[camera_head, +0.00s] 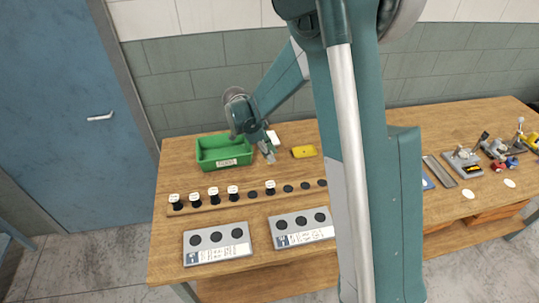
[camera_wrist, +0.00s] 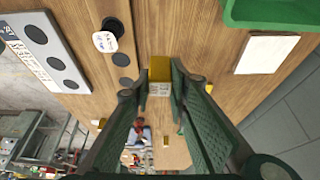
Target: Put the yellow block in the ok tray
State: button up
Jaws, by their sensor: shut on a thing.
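A yellow block (camera_wrist: 159,69) with a pale, speckled lower face sits between the fingertips of my gripper (camera_wrist: 161,84) in the wrist view. The fingers are shut on it. In the head view my gripper (camera_head: 267,156) is over the table, just right of a green tray (camera_head: 206,162) with a white label whose text is too small to read. The green tray's edge also shows at the top right of the wrist view (camera_wrist: 270,14). The block is outside the tray; its height over the table is unclear.
In front is a wooden rack (camera_head: 215,206) with several black-and-white pieces. Two grey plates (camera_head: 217,258) with dark round spots lie nearer. Tools stand at the right.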

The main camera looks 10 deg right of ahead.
jog(key=shift+w+d, duration=0.1)
jog(key=shift+d, duration=0.05)
jog(key=w+d+n+b, duration=0.2)
jog(key=w+d, duration=0.5)
jog(key=d, duration=0.3)
jog(key=n+t+b, duration=0.1)
jog(key=n+t, duration=0.1)
send_over(307, 150)
jog(key=s+a, duration=0.1)
jog(key=a, duration=0.1)
jog(key=shift+d+r, duration=0.15)
jog(key=shift+r, duration=0.2)
jog(key=shift+f+b, duration=0.3)
jog(key=shift+f, duration=2.85)
jog(key=shift+f, duration=0.1)
jog(key=shift+f, duration=1.75)
jog(key=shift+f, duration=0.15)
